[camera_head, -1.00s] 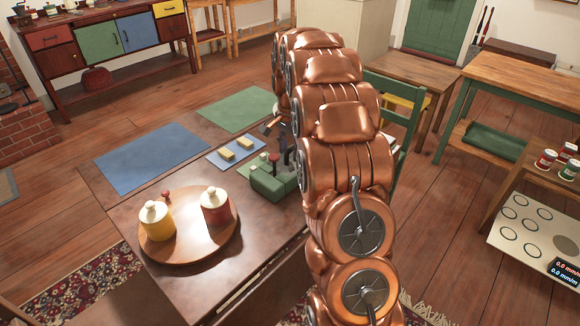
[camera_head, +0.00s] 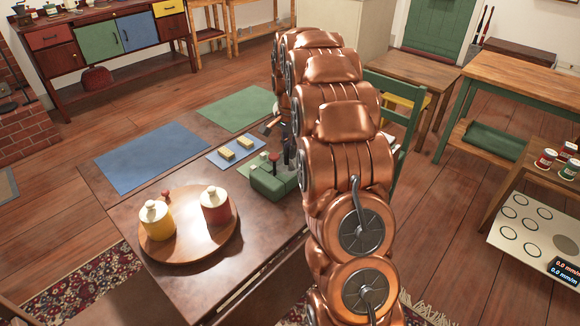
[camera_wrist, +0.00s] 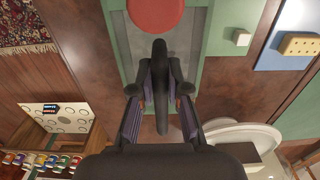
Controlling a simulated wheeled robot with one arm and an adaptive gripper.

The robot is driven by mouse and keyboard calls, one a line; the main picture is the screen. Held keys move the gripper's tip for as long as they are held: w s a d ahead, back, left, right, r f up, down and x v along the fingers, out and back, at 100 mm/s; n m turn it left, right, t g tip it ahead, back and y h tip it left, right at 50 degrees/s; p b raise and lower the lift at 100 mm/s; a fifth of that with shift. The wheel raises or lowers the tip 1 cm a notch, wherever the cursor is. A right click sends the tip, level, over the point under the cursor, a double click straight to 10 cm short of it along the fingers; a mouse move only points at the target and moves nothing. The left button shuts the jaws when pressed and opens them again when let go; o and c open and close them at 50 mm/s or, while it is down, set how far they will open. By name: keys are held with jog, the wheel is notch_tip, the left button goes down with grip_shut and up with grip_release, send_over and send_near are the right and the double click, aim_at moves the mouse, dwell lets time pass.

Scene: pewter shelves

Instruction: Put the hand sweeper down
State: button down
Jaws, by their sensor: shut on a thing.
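My gripper (camera_wrist: 160,90) is shut on a dark upright piece, which I take to be the handle of the hand sweeper (camera_wrist: 159,62). In the wrist view it stands between the two fingertips, over a green-rimmed tray or box with a grey inside. The sweeper's lower end is hidden, so I cannot tell whether it touches anything. In the head view the green box (camera_head: 268,184) sits on the brown table (camera_head: 185,285), and my arm hides most of the gripper. A red round top (camera_wrist: 155,14) shows just ahead of the fingers.
A round wooden tray (camera_head: 185,256) holds a yellow jar (camera_head: 157,223) and a red jar (camera_head: 215,208). Yellow blocks lie on a small blue mat (camera_head: 220,164) beside the green box. The large blue mat (camera_head: 150,158) and green mat (camera_head: 238,109) are bare.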

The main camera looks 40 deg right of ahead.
dwell(0.4)
notch_tip(320, 180, up, 28)
jog(key=p, duration=0.9)
jog(key=shift+p, duration=0.3)
